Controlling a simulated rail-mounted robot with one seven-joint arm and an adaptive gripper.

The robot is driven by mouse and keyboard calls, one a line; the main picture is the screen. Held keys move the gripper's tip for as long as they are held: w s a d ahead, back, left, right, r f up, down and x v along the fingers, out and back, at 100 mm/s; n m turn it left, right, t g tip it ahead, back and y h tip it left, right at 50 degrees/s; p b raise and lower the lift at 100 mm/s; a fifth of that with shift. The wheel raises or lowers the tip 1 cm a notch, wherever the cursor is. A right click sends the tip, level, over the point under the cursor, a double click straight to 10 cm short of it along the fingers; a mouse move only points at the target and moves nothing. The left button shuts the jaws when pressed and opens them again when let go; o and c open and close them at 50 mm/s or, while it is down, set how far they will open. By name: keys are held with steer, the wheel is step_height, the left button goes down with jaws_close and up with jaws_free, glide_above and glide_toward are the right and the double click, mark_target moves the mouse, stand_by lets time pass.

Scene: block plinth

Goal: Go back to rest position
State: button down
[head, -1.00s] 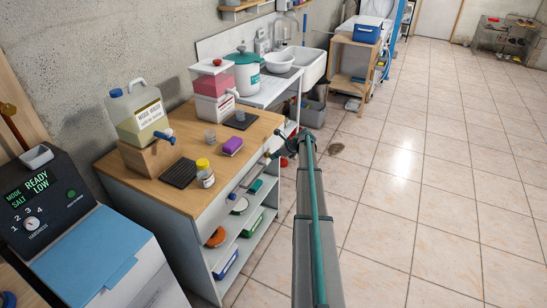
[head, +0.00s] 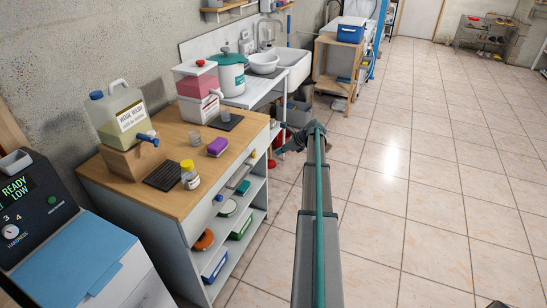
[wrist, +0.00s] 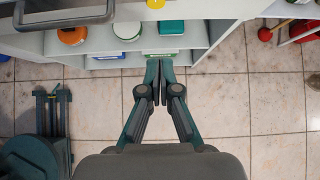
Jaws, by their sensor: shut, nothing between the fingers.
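My arm reaches forward over the tiled floor in the head view, to the right of the wooden-topped counter (head: 205,135). My gripper (wrist: 164,64) shows in the wrist view with its two fingers together and nothing between them. It points at the open lower shelves (wrist: 140,42) of the counter, and the tiled floor (wrist: 225,110) lies under it.
On the counter stand a jug with a blue tap (head: 118,118), a purple sponge (head: 217,146), a yellow-capped jar (head: 190,175) and a dark mat (head: 163,175). A machine with a blue lid (head: 75,265) stands at the left. The floor to the right (head: 440,190) is clear.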

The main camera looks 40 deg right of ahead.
steer(key=s+a+f+n+g, duration=0.3)
steer(key=s+a+f+n, duration=0.45)
steer(key=a, duration=0.45)
steer(key=s+a+f+n+g, duration=0.3)
steer(key=s+a+f+n, duration=0.5)
steer(key=a, duration=0.3)
steer(key=s+a+f+n+g, duration=0.3)
steer(key=s+a+f+n, duration=0.4)
steer(key=a+f, duration=0.4)
steer(key=s+a+f+n+g+h, duration=0.2)
steer(key=s+a+n+g, duration=0.1)
steer(key=s+a, duration=0.8)
steer(key=s+a+f+n+g+h, duration=0.1)
steer(key=s+a+n, duration=0.4)
steer(key=s+a, duration=0.6)
steer(key=s+f+g, duration=0.1)
steer(key=s+g, duration=0.1)
steer(key=s, duration=0.6)
steer(key=shift+f+n+h, duration=0.2)
steer(key=shift+n+h, duration=0.15)
steer(key=shift+h, duration=0.05)
